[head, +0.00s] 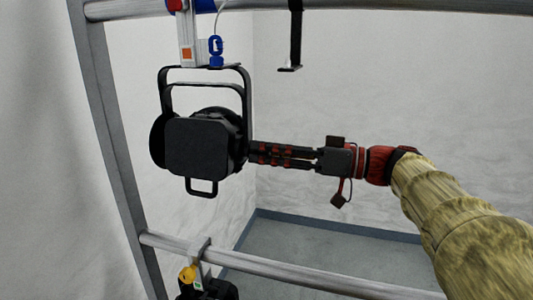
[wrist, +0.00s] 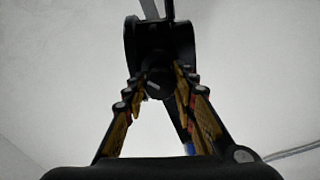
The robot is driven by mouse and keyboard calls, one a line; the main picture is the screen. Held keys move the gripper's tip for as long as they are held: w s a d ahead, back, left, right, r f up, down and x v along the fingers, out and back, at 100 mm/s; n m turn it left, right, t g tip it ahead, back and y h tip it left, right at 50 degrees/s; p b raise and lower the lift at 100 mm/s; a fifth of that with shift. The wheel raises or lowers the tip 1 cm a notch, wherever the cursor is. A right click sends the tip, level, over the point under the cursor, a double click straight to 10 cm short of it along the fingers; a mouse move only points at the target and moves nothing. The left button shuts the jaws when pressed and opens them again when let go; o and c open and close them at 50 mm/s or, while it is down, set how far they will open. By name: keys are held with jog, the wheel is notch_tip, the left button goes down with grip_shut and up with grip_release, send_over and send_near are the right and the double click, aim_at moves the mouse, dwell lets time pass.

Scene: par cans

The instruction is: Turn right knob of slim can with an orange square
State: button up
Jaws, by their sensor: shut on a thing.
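The slim black can (head: 203,147) hangs in its yoke from the upper rail, under a clamp that bears an orange square (head: 187,53). My gripper (head: 254,152) reaches in from the right, level with the can, its fingertips at the can's right side. In the wrist view the round black right knob (wrist: 158,82) sits between the two fingertips (wrist: 158,88), with a short light mark on its face. The fingers close around its sides; the contact itself is dark. The head view hides the knob behind the fingertips.
A grey upper rail (head: 360,6) and a lower rail (head: 300,277) cross the frame, with an upright post (head: 108,150) at left. A second black can (head: 215,291) hangs below. A black bracket (head: 295,40) hangs at upper right.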

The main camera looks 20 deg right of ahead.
jog(key=m, duration=0.3)
jog(key=shift+m+p, duration=0.3)
jog(key=shift+m, duration=0.1)
jog(key=m+p, duration=0.1)
jog(key=m, duration=0.2)
jog(key=shift+r+m+p, duration=0.1)
jog(key=shift+m+p, duration=0.2)
jog(key=m+p, duration=0.3)
jog(key=m, duration=0.1)
jog(key=shift+m+p, duration=1)
jog(key=shift+m, duration=0.5)
jog(key=o, duration=1.1)
jog(key=shift+o, duration=0.3)
